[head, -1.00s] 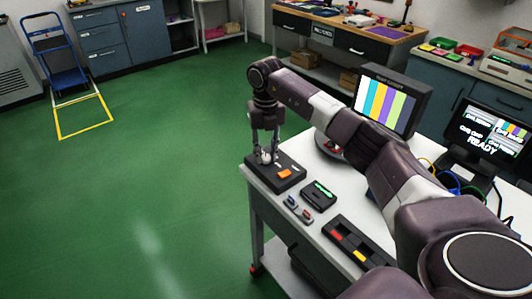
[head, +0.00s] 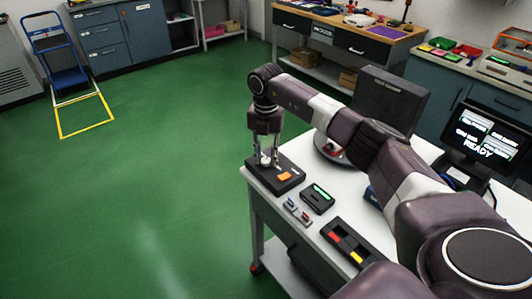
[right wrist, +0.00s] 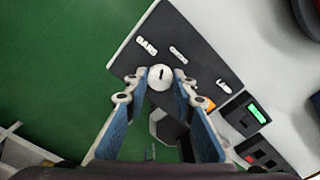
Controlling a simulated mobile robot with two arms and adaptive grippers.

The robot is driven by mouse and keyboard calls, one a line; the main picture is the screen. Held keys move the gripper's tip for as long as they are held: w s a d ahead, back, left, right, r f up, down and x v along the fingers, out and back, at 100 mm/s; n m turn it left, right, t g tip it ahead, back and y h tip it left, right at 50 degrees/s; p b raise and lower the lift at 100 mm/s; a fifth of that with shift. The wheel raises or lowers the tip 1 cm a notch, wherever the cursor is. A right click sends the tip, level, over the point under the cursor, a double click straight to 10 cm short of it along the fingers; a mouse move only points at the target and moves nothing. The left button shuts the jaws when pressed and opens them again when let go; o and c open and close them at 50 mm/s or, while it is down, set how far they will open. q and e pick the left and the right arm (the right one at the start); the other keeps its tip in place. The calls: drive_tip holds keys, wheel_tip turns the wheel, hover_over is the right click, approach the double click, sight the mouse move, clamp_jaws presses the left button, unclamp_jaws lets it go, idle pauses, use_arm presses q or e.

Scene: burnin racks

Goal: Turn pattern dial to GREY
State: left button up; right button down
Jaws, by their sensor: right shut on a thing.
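The pattern dial is a white round knob (right wrist: 160,78) with a short dark mark, on a black control box (head: 264,178) at the bench's left end. In the right wrist view the mark points roughly up the picture; printed labels (right wrist: 178,53) around the knob are mostly too blurred to read, one looking like BARS. My right gripper (head: 267,161) points down over the box, and its fingertips (right wrist: 162,77) are shut on the knob, one at each side. My left gripper is out of view.
An orange button (head: 284,176) sits on the box near the knob. A device with a green display (head: 318,198), small connectors (head: 297,211) and a black tray (head: 350,243) lie nearby on the white bench. A READY screen (head: 487,133) stands at right.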

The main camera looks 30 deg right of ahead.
drive_tip(key=m+p, duration=0.1)
drive_tip(key=m, duration=0.1)
drive_tip(key=m+p, duration=0.1)
drive_tip(key=m, duration=0.1)
drive_tip(key=shift+r+m, duration=0.2)
drive_tip(key=shift+m, duration=0.1)
drive_tip(key=m+p, duration=0.2)
drive_tip(key=m, duration=0.2)
drive_tip(key=shift+m, duration=0.3)
drive_tip(key=m+p, duration=0.3)
drive_tip(key=m, duration=0.1)
drive_tip(key=shift+m, duration=0.3)
drive_tip(key=shift+w+m+p, duration=0.1)
drive_tip(key=shift+m+p, duration=1.15)
drive_tip(key=shift+m, duration=0.95)
drive_tip(key=shift+f, duration=0.1)
drive_tip(key=c, duration=1.6)
unclamp_jaws()
